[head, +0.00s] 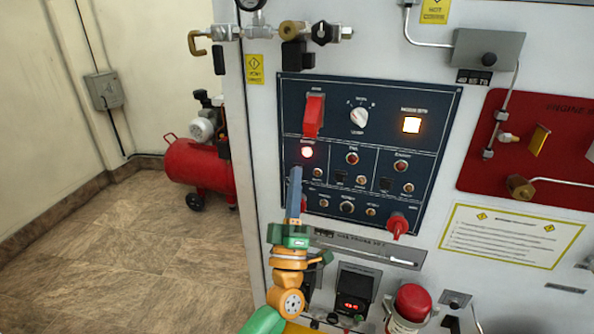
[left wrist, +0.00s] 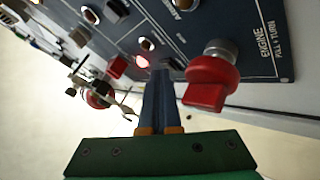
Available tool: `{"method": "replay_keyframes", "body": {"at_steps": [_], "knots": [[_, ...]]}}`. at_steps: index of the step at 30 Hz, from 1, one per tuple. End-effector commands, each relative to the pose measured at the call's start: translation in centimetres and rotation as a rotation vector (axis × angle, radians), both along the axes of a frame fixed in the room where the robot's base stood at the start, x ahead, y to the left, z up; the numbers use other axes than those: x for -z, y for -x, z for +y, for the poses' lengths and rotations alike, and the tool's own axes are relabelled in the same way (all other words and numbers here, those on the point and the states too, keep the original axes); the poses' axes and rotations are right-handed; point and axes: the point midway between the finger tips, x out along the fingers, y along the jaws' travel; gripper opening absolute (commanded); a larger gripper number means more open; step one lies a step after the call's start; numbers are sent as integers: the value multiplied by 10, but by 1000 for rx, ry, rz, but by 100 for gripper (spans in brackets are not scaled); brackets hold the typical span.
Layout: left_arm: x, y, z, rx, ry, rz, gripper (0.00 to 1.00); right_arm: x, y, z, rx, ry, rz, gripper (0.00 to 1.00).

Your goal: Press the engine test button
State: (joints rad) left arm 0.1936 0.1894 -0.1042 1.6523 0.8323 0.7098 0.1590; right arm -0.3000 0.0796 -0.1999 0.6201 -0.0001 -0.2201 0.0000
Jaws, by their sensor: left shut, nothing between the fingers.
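The dark blue control panel (head: 384,95) stands upright on the white cabinet. A round button or lamp (head: 307,152) glows red-white on its left side; a glowing spot (left wrist: 143,61) also shows beside my fingertips in the left wrist view. A square lit button (head: 411,125) sits at the upper right. The small labels are too blurred to tell which is the engine test button. My left gripper (head: 296,170) is shut and empty, its blue fingers pointing up just below the round light. Whether the tips (left wrist: 160,68) touch the panel cannot be told. My right gripper is out of view.
A red switch cover (head: 314,116) and a selector knob (head: 359,117) sit above. A red knob (head: 398,226) sticks out at the lower right; a red knob (left wrist: 211,80) is close beside my fingers in the wrist view. A red compressor (head: 199,165) stands left on open floor.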

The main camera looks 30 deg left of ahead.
Motion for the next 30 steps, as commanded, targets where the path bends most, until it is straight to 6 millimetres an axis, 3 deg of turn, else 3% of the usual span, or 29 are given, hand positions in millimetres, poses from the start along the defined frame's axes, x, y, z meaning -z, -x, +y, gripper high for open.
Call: {"method": "replay_keyframes", "body": {"at_steps": [23, 30], "knots": [[0, 17, -4, 0, 0, 1, 0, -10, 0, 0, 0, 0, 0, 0], [-2, 40, -10, 1, 0, 2, 0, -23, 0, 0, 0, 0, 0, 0]]}}
